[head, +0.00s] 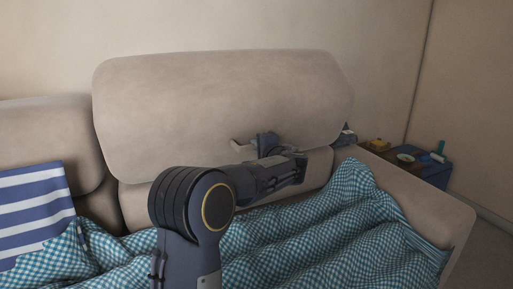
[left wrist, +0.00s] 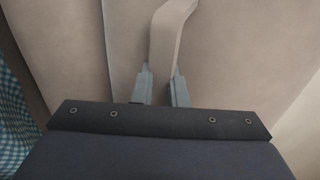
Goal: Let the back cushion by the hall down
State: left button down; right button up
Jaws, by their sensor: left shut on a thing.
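A beige back cushion (head: 215,100) stands raised and tilted above the sofa back in the middle of the head view. A beige pull strap (head: 240,145) sticks out from its lower front; it also shows in the left wrist view (left wrist: 167,40). My left gripper (head: 266,146) is at the cushion's lower edge. In the left wrist view its two fingers (left wrist: 163,85) are shut on the strap, one on each side. My arm hides part of the lower sofa back (head: 135,203). My right gripper is in neither view.
A teal checked blanket (head: 330,235) covers the seat. A side table (head: 435,172) with small items stands beyond the right armrest (head: 425,205).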

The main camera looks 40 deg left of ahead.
aim_at(252, 136)
pick_arm(q)
jog(key=shift+w+a+r+p, duration=0.3)
jog(key=shift+a+p, duration=0.1)
jog(key=shift+a, duration=0.2)
jog(key=shift+w+a+r+p, duration=0.35)
jog(key=shift+a+p, duration=0.1)
jog(key=shift+a, duration=0.1)
jog(key=shift+w+a+r+p, duration=0.3)
jog(key=shift+a+p, duration=0.1)
jog(key=shift+a, duration=0.2)
jog(key=shift+w+a+r+p, duration=0.2)
jog(key=shift+w+a+p, duration=0.1)
jog(key=shift+a, duration=0.15)
jog(key=shift+w+a+r+p, duration=0.15)
jog(key=shift+a+p, duration=0.15)
jog(key=shift+a, duration=0.15)
jog(key=x, duration=0.1)
jog(key=p+x, duration=0.1)
jog(key=shift+w+a+r, duration=0.2)
jog(key=shift+a+r, duration=0.05)
jog(key=c, duration=1.6)
grip_release()
jog(key=shift+o, duration=1)
jog(key=shift+r, duration=0.2)
jog(key=shift+s, duration=0.1)
